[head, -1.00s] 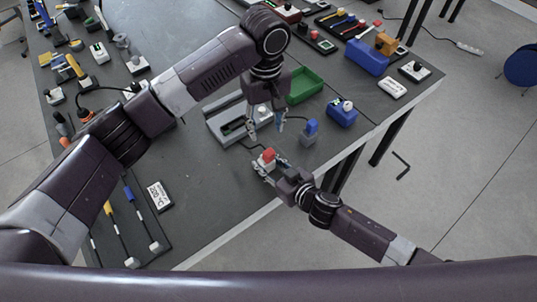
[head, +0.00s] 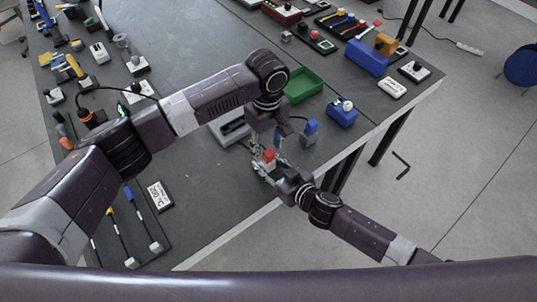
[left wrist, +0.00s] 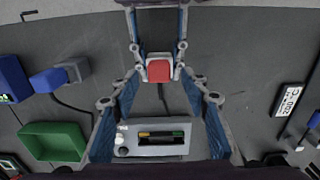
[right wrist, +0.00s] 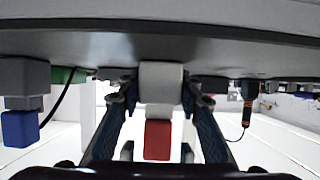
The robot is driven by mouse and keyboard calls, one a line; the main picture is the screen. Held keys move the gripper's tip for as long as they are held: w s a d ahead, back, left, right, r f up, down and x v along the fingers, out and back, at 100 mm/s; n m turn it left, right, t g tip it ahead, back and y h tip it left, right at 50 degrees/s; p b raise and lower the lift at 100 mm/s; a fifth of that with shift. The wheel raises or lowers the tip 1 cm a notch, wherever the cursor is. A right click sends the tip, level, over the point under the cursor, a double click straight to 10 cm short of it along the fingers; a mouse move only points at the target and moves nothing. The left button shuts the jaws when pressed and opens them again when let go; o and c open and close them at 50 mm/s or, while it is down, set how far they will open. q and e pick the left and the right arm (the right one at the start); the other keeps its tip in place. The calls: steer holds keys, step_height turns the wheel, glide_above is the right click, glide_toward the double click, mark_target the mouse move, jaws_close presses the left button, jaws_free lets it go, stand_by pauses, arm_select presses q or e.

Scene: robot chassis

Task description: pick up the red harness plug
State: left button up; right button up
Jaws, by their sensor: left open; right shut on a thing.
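The red harness plug (head: 268,155) has a red block on a pale grey body. My right gripper (head: 268,167) is shut on the pale body, near the table's front edge; in the right wrist view the plug (right wrist: 158,140) sits between its fingers. My left gripper (head: 267,150) has come down from above and is open, its fingertips on either side of the red block. In the left wrist view the red block (left wrist: 159,70) lies between those fingertips, with a small gap visible. Whether they touch it cannot be told.
A grey fixture with a slot (left wrist: 152,138) stands just behind the plug. A green tray (head: 304,86), a blue plug on a grey base (head: 310,129) and a blue box (head: 342,114) are to the right.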

mark_target(269, 151)
arm_select(q)
step_height(269, 151, down, 3)
steer(key=shift+s+d+f, duration=0.1)
steer(key=shift+f, duration=0.1)
jaws_close()
stand_by(0.3)
step_height(269, 151, up, 10)
steer(key=shift+r, duration=0.1)
arm_select(e)
steer(key=o, duration=1.2)
steer(key=shift+o, duration=0.2)
